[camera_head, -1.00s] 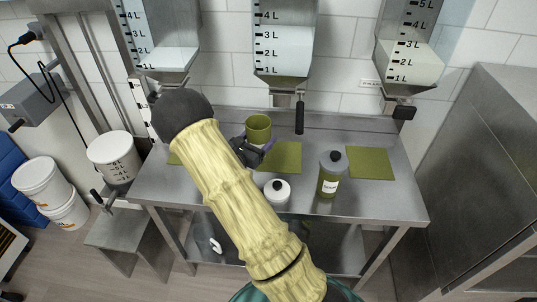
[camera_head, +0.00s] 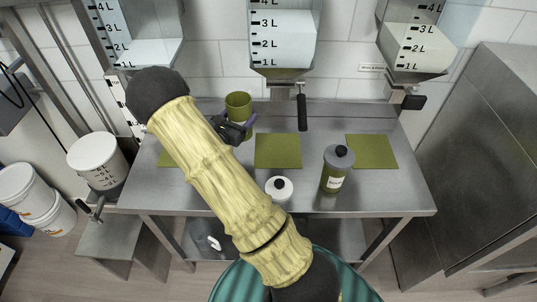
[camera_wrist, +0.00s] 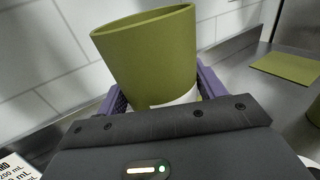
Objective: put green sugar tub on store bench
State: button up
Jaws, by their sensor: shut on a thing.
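A green open-topped tub (camera_head: 238,106) is held at the back left of the steel bench (camera_head: 225,188). No sign marks any bench as the store bench.
Green mats (camera_head: 278,151) (camera_head: 371,151) lie bare. Dispensers (camera_head: 283,40) hang above. A white bucket (camera_head: 97,158) stands left on a lower stand.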

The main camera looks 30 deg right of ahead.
notch_tip(320, 180, down, 5)
jog(key=shift+w+f+p, duration=0.1)
jog(key=shift+f+p, duration=0.1)
jog(key=shift+p, duration=0.4)
jog(key=shift+w+a+f, duration=0.1)
jog(key=shift+w+f, duration=0.05)
jog(key=shift+s+d+f, duration=0.2)
jog(key=shift+f, duration=0.05)
jog(key=f, duration=0.1)
jog(key=f+p, duration=0.1)
jog(key=f, duration=0.1)
jog(key=shift+w+a+f, duration=0.15)
jog(key=shift+a+f, duration=0.05)
jog(key=shift+f, duration=0.1)
jog(key=shift+f, duration=0.15)
jog(key=o, duration=1.4)
